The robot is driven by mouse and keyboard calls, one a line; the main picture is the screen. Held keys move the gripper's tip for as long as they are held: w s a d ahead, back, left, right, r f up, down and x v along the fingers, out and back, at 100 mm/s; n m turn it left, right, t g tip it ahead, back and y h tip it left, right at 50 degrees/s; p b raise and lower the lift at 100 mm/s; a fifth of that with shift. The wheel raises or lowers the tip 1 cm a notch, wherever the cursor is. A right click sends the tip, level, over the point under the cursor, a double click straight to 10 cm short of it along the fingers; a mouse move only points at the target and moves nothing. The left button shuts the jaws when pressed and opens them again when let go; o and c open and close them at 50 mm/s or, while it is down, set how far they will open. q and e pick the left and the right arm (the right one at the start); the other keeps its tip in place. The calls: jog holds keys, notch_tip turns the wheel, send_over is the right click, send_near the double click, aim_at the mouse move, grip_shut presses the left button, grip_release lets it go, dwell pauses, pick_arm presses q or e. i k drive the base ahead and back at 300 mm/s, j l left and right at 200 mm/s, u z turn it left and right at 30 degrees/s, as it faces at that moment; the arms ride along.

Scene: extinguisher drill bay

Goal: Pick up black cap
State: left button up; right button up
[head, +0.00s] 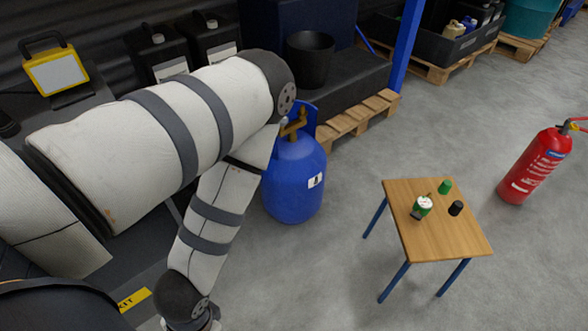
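The black cap (456,208) is a small dark cylinder on the small wooden table (448,236), toward its right side. A green cap-like piece (445,187) stands just behind it. A green and white item (423,205) with a small dark part at its base is to its left. My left arm comes in from the left and bends down to the bottom edge, well left of the table. Its gripper is cut off by the frame. My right gripper does not show. Nothing touches the black cap.
A blue gas cylinder (295,180) stands on the floor left of the table. A red fire extinguisher (535,166) stands to the right. Wooden pallets (358,117) and a black bucket (310,60) are behind. The floor around the table is clear.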

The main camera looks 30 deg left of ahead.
aim_at(457, 206)
jog(key=i, duration=0.55)
jog(key=i+j, duration=0.15)
jog(key=i, duration=0.35)
jog(key=l+z, duration=0.05)
